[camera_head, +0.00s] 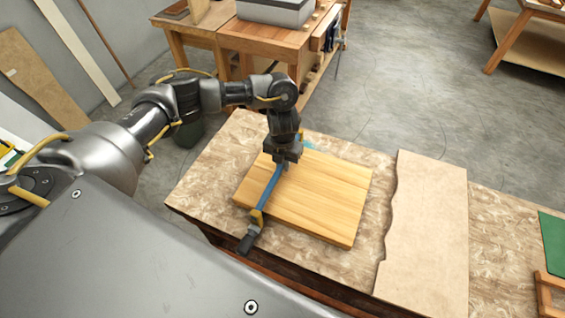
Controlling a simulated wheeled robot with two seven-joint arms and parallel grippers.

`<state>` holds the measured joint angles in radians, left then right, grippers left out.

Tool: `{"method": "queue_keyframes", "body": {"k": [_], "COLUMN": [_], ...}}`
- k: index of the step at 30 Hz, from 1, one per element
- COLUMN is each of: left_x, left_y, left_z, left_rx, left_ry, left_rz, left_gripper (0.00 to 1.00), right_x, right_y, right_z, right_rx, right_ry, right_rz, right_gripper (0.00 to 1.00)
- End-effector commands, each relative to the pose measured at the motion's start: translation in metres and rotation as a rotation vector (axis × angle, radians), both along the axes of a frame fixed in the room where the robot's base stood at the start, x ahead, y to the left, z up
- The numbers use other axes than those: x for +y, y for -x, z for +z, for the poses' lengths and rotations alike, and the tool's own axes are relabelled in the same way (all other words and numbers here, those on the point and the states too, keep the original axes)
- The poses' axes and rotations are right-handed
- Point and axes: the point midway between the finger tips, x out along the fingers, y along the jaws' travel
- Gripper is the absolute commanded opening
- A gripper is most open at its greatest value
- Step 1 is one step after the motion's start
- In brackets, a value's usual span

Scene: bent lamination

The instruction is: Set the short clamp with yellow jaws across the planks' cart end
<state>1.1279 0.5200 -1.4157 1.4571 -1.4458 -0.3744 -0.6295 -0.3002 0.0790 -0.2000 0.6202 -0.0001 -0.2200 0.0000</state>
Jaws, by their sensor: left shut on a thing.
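The light wooden planks (325,195) lie side by side as a flat panel on the worktable. A clamp with a blue bar (268,190) lies across the left end of the planks. Its yellow jaw (257,217) and dark handle (246,243) are at the near edge, and a bit of blue and yellow shows at the far edge behind my gripper. My left gripper (281,164) points down and is shut on the clamp's bar. I cannot tell whether the clamp touches the planks. My right gripper is not in view.
The worktable (215,175) has a mottled top. A pale board with a wavy edge (425,230) lies right of the planks. A green sheet (552,240) and a wooden frame (548,292) are at the far right. A wooden bench (265,35) stands behind, with open floor to its right.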

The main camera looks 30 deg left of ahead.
Motion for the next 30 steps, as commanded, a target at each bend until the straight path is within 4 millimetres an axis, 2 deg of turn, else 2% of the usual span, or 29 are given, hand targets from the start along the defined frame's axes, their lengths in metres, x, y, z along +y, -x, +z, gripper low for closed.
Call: {"method": "queue_keyframes", "body": {"k": [10, 11, 15, 17, 25, 30], "left_x": [0.000, 0.000, 0.000, 0.000, 0.000, 0.000], "left_y": [0.001, 0.001, 0.001, 0.001, 0.001, -0.001], "left_z": [-0.002, -0.002, -0.002, -0.002, -0.001, 0.019], "left_rx": [0.001, 0.001, 0.001, 0.001, 0.001, -0.005], "left_ry": [0.000, 0.000, -0.001, 0.000, -0.001, 0.000], "left_rz": [0.000, 0.000, 0.000, 0.000, 0.000, -0.002], "left_gripper": [0.00, 0.17, 0.36, 0.42, 0.42, 0.42], "right_x": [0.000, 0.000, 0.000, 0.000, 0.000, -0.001], "right_y": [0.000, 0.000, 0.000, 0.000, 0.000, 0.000], "right_z": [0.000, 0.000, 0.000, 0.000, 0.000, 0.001], "right_rx": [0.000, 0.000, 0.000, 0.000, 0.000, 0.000], "right_ry": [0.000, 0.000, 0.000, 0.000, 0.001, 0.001], "right_rz": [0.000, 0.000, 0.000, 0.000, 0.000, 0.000], "right_gripper": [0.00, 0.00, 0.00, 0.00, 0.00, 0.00]}}
